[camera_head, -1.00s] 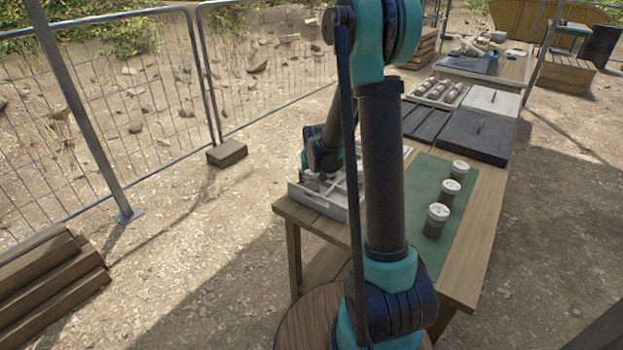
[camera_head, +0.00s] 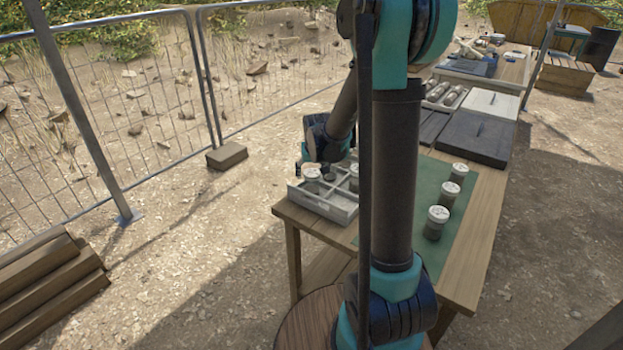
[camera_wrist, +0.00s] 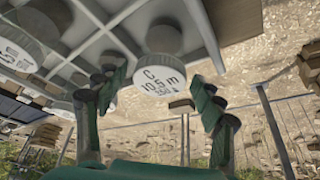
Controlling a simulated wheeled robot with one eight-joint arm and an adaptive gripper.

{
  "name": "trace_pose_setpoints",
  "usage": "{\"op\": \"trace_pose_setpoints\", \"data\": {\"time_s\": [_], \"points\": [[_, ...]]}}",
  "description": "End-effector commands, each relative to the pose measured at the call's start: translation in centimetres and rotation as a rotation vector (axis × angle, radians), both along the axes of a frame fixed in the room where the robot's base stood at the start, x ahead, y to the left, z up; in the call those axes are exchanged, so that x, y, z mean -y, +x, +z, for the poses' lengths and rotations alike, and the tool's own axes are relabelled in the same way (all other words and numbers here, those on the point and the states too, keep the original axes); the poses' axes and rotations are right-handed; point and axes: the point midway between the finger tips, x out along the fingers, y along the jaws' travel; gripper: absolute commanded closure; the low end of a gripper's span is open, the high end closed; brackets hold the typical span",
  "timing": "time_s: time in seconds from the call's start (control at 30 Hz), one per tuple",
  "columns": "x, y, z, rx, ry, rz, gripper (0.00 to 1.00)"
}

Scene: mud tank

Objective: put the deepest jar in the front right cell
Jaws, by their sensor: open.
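A white-lidded jar (camera_wrist: 160,76) marked C and 10.5 m shows in the wrist view, in a cell of the grey divided tray (camera_wrist: 118,22). My gripper (camera_wrist: 158,88) is open, with a finger on each side of this lid and nothing clamped. In the head view, my gripper (camera_head: 325,168) is at the tray (camera_head: 335,208), close to a jar (camera_head: 312,176) in its front left part. Another jar (camera_head: 354,172) is in the tray, partly hidden by my arm. Three jars (camera_head: 459,172) (camera_head: 449,190) (camera_head: 437,222) stand on the green mat.
The mat (camera_head: 463,212) lies on a wooden table (camera_head: 482,245). Dark and pale covers (camera_head: 475,140) and a box of cylinders (camera_head: 445,95) are behind it. A wire fence (camera_head: 130,100) stands left of the table, across open ground.

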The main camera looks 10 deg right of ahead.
Motion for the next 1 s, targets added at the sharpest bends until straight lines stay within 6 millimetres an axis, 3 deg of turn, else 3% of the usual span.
{"op": "trace_pose_setpoints", "data": {"time_s": [0.3,0.63,0.77,1.0], "points": [[0.0,-1.9,4.2,0.0,0.0,0.0,0.32],[0.3,-3.7,5.8,-0.002,0.0,-0.001,0.32],[1.3,-7.7,5.5,-0.01,-0.001,-0.001,0.32],[3.4,-19.3,2.9,-0.033,0.002,-0.005,0.32]]}}
